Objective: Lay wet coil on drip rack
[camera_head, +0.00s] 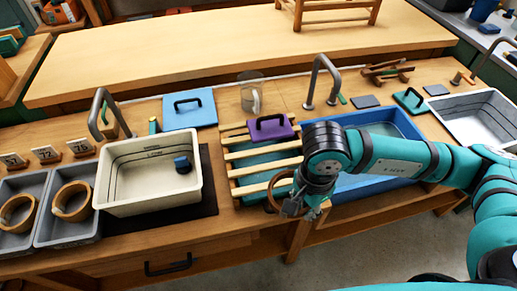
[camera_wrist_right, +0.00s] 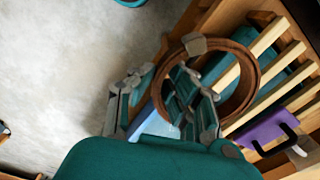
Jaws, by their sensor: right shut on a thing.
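My right gripper (camera_head: 298,203) is shut on a brown coil (camera_head: 272,183), a ring of wound strip. In the right wrist view the coil (camera_wrist_right: 258,75) stands out beside the fingers of the gripper (camera_wrist_right: 172,92), over the near end of the rack. The drip rack (camera_head: 264,169) has pale wooden slats above a teal tray, and its slats also show in the right wrist view (camera_wrist_right: 258,117). A purple block with a dark handle (camera_head: 271,131) lies at the rack's far end. I cannot tell whether the coil touches the slats. My left gripper is not in view.
Left of the rack stands a cream basin (camera_head: 112,192) holding a small dark blue object (camera_head: 182,164). Two grey trays (camera_head: 50,236) hold other coils (camera_head: 72,201). A blue basin (camera_head: 408,126) lies behind my right arm.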

